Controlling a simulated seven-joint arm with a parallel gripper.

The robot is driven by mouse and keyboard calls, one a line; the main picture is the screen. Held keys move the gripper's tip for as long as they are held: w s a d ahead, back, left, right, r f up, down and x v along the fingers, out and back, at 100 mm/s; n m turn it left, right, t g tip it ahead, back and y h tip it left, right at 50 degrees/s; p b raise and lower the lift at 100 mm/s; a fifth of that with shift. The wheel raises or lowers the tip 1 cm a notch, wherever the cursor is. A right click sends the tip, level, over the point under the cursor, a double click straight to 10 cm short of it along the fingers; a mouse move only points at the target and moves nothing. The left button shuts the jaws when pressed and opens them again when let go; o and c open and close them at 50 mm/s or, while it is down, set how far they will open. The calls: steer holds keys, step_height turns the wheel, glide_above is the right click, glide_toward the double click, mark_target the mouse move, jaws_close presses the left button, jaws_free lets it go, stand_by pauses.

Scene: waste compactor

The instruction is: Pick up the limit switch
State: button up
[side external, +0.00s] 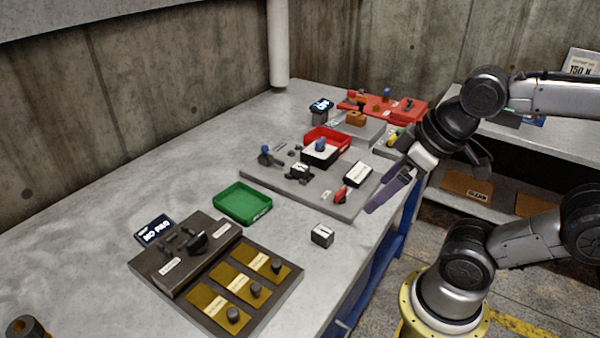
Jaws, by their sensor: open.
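No part can be read for certain as the limit switch at this size. A small dark box with a white top (322,235) stands alone on the bench in front of the grey fixture plate (335,207). A similar white-topped block (359,174) sits on the plate's right side, beside a red-handled part (341,195). My gripper (380,203) has purple fingers, spread and empty. It hangs above the bench's right edge, to the right of the plate and up and right of the loose box.
A green tray (243,219) is left of the loose box. A dark panel with yellow plates (233,289) lies at the front. A red tray (327,139) and a red fixture (383,106) are farther back. The bench (130,195) is clear along its left side.

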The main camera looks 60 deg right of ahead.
steer(key=w+r+n, duration=0.6)
steer(key=r+n, duration=0.2)
steer(key=n, duration=0.2)
steer(key=n+g, duration=0.6)
steer(key=n, duration=0.1)
glide_above(300, 167)
step_height(300, 167, down, 11)
steer(key=f, duration=0.7)
steer(key=shift+s+a+f, duration=0.1)
steer(key=shift+a+f, duration=0.05)
steer(key=shift+a, duration=0.15)
steer(key=shift+d+f, duration=0.2)
steer(key=shift+f, duration=1.35)
steer(key=shift+d+f, duration=0.2)
steer(key=shift+f, duration=1.3)
steer(key=shift+w+r, duration=0.1)
steer(key=shift+w, duration=0.1)
jaws_close()
